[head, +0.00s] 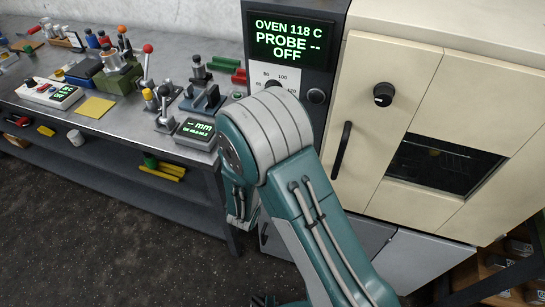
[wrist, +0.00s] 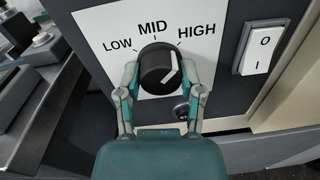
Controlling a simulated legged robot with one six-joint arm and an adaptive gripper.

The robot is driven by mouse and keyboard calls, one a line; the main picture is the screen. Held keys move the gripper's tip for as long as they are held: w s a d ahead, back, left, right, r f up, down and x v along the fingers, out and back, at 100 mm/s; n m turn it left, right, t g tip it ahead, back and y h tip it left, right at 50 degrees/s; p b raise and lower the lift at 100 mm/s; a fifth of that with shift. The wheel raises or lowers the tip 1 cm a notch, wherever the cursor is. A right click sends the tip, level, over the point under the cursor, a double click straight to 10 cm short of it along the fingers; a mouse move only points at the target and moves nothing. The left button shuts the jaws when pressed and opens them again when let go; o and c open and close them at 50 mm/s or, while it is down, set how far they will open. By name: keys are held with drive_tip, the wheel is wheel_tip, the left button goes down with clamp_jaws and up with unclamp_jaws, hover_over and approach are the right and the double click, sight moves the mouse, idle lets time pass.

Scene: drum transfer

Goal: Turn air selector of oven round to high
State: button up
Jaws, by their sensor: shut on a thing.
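The air selector is a round black knob (wrist: 157,68) with a white pointer line, on a white plate marked LOW, MID and HIGH in the wrist view. The pointer line lies on the right part of the knob face. Its upper end leans up and right, roughly between MID and HIGH; the exact setting is hard to tell. My gripper (wrist: 160,75) is shut on the knob, one finger on its left side and one on its right. In the head view my arm hides the selector and the gripper fingers. The oven (head: 440,60) is cream with a dark control column.
A white O/I rocker switch (wrist: 263,50) is right of the selector, and a small round lock (wrist: 181,112) is below it. The oven display (head: 290,40) reads OVEN 118 C, PROBE --, OFF. A bench (head: 100,125) with tools stands at left.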

drive_tip(key=shift+a+f+m, duration=0.1)
drive_tip(key=shift+m, duration=0.3)
drive_tip(key=o, duration=1.2)
drive_tip(key=shift+a, duration=0.1)
drive_tip(key=shift+c, duration=0.2)
drive_tip(key=v, duration=1.1)
drive_tip(key=shift+s, duration=0.4)
drive_tip(key=shift+a, duration=0.15)
